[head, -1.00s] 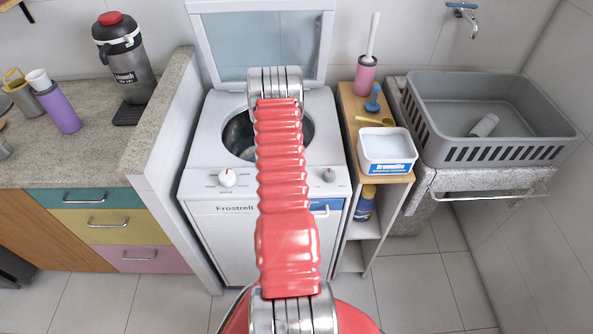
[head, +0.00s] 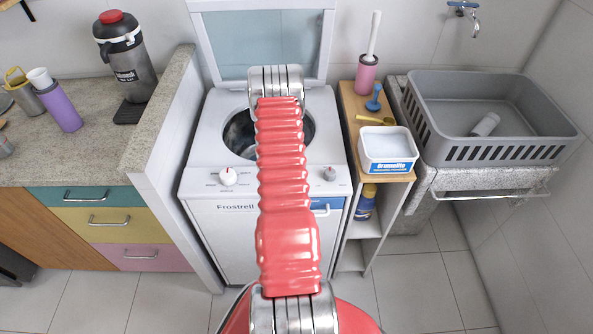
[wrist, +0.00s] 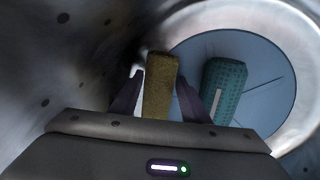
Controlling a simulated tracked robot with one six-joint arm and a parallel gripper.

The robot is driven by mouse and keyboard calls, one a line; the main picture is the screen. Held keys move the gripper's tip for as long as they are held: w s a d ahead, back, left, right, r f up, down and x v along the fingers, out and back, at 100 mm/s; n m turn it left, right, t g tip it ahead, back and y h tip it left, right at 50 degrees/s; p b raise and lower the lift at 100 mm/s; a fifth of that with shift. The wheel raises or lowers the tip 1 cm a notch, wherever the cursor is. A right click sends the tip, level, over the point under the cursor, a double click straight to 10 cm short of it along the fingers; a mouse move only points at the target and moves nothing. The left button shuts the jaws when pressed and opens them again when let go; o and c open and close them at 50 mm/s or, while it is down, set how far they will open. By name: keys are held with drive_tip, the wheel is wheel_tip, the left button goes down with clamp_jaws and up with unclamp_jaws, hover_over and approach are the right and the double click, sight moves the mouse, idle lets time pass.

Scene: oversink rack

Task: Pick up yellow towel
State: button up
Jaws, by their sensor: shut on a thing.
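In the wrist view, the yellow towel (wrist: 160,85) is a rolled, dull-yellow bundle standing between the two dark fingers of my gripper (wrist: 168,98). The gripper is shut on it, inside the metal drum. The towel's lower part is hidden behind the gripper body. A teal rolled towel (wrist: 222,92) with a white label lies just right of the right finger. In the head view, my red arm reaches over the open top of the washing machine (head: 225,235), and my gripper and the towel are hidden there.
The perforated drum wall (wrist: 75,50) surrounds the gripper closely. The machine's lid (head: 262,45) stands open at the back. A wooden-topped shelf with a white box (head: 388,150) and a grey basket (head: 490,110) stand to the right. A low wall (head: 165,130) borders the left.

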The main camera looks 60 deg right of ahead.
drive_tip(key=s+d+v, duration=0.1)
drive_tip(key=s+v, duration=0.2)
drive_tip(key=v, duration=1)
drive_tip(key=s+d+r+v, duration=0.1)
drive_tip(key=s+v, duration=0.2)
drive_tip(key=v, duration=1.1)
drive_tip(key=shift+d+r, duration=0.15)
drive_tip(key=shift+r, duration=0.25)
